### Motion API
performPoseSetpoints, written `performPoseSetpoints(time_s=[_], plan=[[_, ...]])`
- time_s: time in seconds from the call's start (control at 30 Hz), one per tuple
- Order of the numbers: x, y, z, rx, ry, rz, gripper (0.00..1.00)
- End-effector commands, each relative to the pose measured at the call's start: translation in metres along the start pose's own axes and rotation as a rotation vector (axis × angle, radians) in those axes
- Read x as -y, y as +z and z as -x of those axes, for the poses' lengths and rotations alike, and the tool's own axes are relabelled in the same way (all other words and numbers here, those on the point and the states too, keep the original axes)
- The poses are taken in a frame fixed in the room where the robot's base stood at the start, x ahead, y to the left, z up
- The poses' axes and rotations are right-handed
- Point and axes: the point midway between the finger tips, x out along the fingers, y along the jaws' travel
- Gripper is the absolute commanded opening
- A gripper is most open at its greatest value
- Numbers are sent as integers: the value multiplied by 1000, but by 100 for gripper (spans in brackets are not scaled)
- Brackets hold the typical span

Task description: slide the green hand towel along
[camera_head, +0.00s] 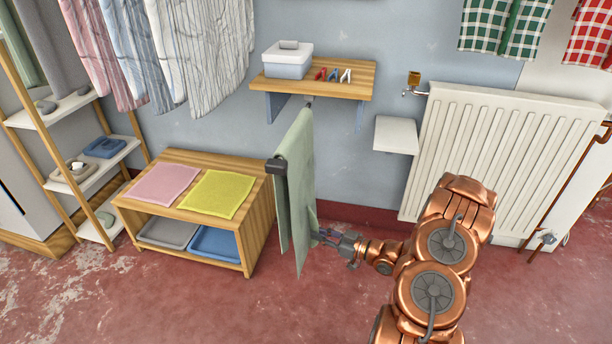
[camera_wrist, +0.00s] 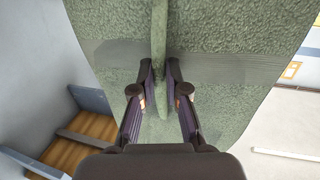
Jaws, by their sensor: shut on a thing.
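The green hand towel (camera_head: 297,175) hangs draped over a bar that sticks out from the wall below a wooden shelf. The bar's dark end block (camera_head: 276,166) shows at the towel's near upper edge; most of the bar is hidden under the cloth. My gripper (camera_head: 326,235) is at the right side of the towel, low on its hanging part. In the wrist view, the fingers (camera_wrist: 159,78) are shut on a pinched fold of the towel (camera_wrist: 225,35), which fills the upper middle of that view.
The shelf (camera_head: 350,88) carries a lidded box (camera_head: 288,60) and several pegs. A low wooden unit (camera_head: 263,215) with pink (camera_head: 162,184) and yellow (camera_head: 217,194) cloths stands left of the towel. A radiator (camera_head: 500,155) and small white ledge (camera_head: 396,135) are right. Front floor is clear.

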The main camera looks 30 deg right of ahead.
Motion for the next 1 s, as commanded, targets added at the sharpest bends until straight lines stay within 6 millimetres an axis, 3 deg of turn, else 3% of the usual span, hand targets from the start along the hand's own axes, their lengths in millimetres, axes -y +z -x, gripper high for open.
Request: performPoseSetpoints(time_s=[0.03, 0.07, 0.33, 0.67, 1.0], plan=[[1, 2, 0, 5, -1, 0, 0], [1, 2, 0, 5, -1, 0, 15], [0, 1, 0, 2, 1, 1, 43], [-1, -1, 2, 1, 2, 1, 43], [-2, -2, 18, 1, 4, 2, 43]])
